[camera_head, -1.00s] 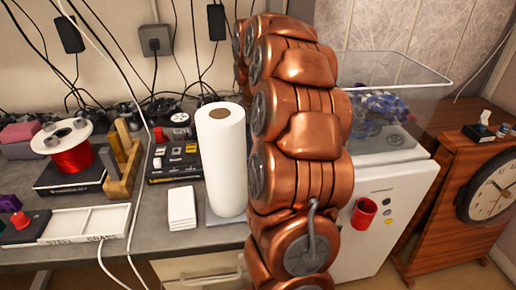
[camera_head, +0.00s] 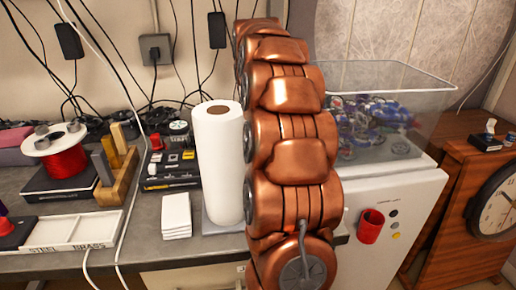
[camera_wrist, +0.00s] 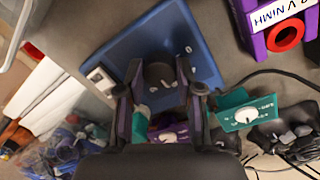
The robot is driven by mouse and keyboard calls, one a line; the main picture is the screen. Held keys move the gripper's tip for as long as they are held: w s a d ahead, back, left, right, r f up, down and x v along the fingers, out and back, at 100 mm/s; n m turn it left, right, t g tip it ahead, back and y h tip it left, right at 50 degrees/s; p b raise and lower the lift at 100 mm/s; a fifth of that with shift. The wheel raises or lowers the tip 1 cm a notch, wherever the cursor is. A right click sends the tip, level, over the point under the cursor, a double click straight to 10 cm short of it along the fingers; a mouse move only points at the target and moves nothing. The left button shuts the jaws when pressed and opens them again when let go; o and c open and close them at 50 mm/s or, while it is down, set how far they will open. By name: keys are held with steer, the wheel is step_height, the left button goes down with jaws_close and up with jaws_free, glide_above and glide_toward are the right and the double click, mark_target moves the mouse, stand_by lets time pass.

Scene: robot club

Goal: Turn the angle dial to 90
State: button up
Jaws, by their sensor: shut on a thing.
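In the wrist view a blue panel (camera_wrist: 125,48) carries a dark round dial (camera_wrist: 157,73) with small pale marks around it, too small to read for sure. My gripper (camera_wrist: 161,82) has one finger on each side of this dial and is shut on it. The fingers hide part of the dial's rim, and I cannot tell which mark it points to. In the head view my copper arm (camera_head: 292,130) rises through the middle. The gripper and the blue panel do not show there.
A teal panel with a white dial (camera_wrist: 246,114) lies right of the fingers, and a purple box (camera_wrist: 270,28) stands at upper right. In the head view a paper roll (camera_head: 217,160), white cards (camera_head: 177,214) and a clear bin (camera_head: 415,100) stand near my arm.

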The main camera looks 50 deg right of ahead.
stand_by(0.3)
steer(key=o, duration=1.2)
steer(key=shift+c, duration=0.2)
steer(key=shift+w+r, duration=0.15)
steer(key=shift+r, duration=1.7)
steer(key=shift+w+r, duration=0.1)
steer(key=shift+r, duration=1.75)
